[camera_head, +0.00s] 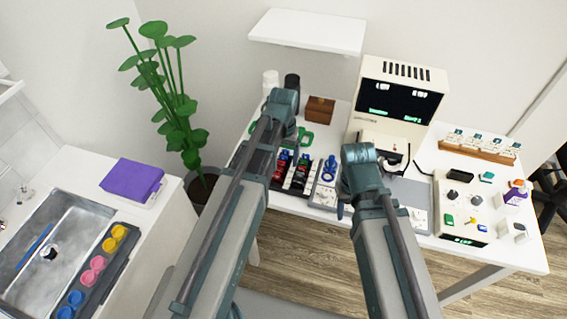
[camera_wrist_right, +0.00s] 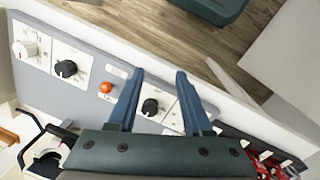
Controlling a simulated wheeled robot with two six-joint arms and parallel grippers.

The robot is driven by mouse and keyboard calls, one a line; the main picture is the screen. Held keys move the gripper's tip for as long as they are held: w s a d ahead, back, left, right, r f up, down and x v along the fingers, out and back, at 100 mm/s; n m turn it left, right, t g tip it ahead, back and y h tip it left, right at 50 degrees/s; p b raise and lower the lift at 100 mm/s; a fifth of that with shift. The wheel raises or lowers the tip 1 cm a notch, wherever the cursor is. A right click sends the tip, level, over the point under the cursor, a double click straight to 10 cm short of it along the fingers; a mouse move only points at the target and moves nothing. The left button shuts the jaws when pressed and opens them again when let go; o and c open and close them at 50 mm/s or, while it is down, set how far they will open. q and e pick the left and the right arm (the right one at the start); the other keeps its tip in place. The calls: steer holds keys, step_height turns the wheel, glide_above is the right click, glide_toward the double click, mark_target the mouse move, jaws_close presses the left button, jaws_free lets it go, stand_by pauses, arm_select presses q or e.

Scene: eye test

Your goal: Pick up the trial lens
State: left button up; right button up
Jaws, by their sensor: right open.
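Several small red, blue and dark trial lenses stand in a black-and-white lens case (camera_head: 297,178) on the white table. I cannot tell which is the trial lens meant. In the right wrist view, the case's edge with red pieces (camera_wrist_right: 268,168) shows at the lower right. My right gripper (camera_wrist_right: 158,72) is open and empty, above a panel with knobs near the table's front edge, beside the case. In the head view my right arm mostly hides it.
A grey knob panel (camera_wrist_right: 82,90) runs along the front edge. A cream instrument (camera_head: 398,98) stands behind, with a control box (camera_head: 462,208) to the right. A wooden box (camera_head: 320,109) is at the back. A sink counter (camera_head: 150,215) and plant (camera_head: 182,130) are at left.

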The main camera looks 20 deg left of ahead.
mark_target(284, 156)
arm_select(q)
jaws_close()
arm_select(e)
steer(key=shift+r, duration=0.1)
arm_select(q)
step_height(284, 156, up, 10)
steer(key=p, duration=1)
arm_select(e)
step_height(284, 156, up, 10)
arm_select(q)
steer(key=shift+d, duration=0.15)
arm_select(e)
steer(key=shift+d, duration=0.15)
